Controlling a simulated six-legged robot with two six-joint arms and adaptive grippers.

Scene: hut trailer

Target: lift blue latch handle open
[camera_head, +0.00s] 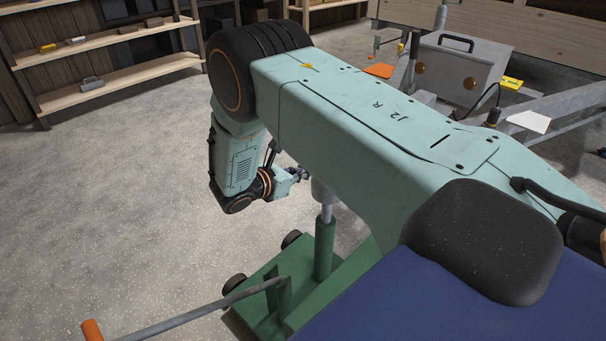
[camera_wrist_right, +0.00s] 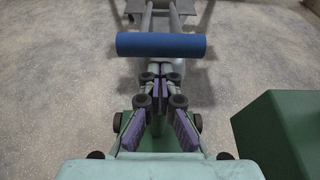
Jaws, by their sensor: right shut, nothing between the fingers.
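The blue latch handle (camera_wrist_right: 160,45) is a horizontal blue cylinder in the right wrist view, set crosswise on grey metal. My right gripper (camera_wrist_right: 159,88) is shut and empty, its purple-padded fingertips just below the middle of the handle in the picture. A small gap shows between fingertips and cylinder, but I cannot tell the depth between them. In the head view my right gripper (camera_head: 299,174) is small, beside a grey post, and partly hidden by my own arm. I cannot make out the blue handle there. My left gripper is not in view.
A green wheeled base (camera_head: 262,292) with an upright post stands below my right arm. A grey bar with an orange grip (camera_head: 92,330) reaches left. A green block (camera_wrist_right: 285,130) lies right in the wrist view. Wooden shelves (camera_head: 120,85) stand at back left; floor between is clear.

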